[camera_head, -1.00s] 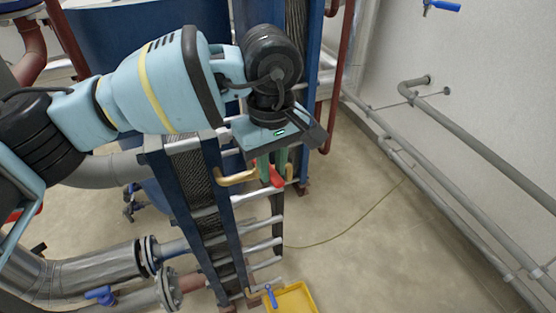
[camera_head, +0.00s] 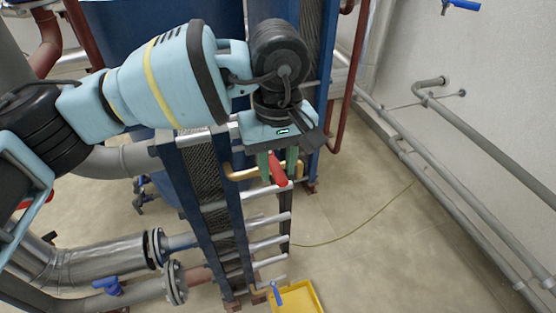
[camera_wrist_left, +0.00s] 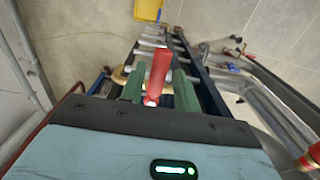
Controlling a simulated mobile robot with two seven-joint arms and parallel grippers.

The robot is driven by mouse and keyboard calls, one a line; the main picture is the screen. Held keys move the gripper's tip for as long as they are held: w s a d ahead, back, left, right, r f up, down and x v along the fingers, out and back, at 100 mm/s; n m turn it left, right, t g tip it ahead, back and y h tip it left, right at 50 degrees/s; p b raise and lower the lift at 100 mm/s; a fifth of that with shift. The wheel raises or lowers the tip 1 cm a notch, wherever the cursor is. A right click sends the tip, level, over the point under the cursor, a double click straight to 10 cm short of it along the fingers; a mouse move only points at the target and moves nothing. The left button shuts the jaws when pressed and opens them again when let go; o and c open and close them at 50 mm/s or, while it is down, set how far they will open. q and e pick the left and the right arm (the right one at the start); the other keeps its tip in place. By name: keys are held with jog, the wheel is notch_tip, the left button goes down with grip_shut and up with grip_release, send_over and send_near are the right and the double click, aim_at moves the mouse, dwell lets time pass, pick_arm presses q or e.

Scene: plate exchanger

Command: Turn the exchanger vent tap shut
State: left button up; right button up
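The vent tap's red lever (camera_head: 277,170) sits on a brass pipe (camera_head: 243,173) at the upper front of the blue exchanger frame. My left gripper (camera_head: 278,163) is over it, pointing down. Its two green fingers stand apart on either side of the lever. In the left wrist view the red lever (camera_wrist_left: 159,72) lies between the fingers (camera_wrist_left: 160,88), with a visible gap on both sides, so the gripper looks open. The tap's body is mostly hidden by the gripper and lever. My right gripper is not in view.
Silver tie bars (camera_head: 266,243) run below the tap. A blue-handled tap (camera_head: 277,293) hangs over a yellow tray (camera_head: 304,298) on the floor. Another blue handle (camera_head: 112,286) is at lower left. Grey pipes (camera_head: 480,150) line the right wall; the floor between is clear.

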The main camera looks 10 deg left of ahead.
aim_at(277, 169)
pick_arm(q)
jog(key=shift+o, duration=0.8)
jog(key=shift+r, duration=0.1)
jog(key=shift+r, duration=3.85)
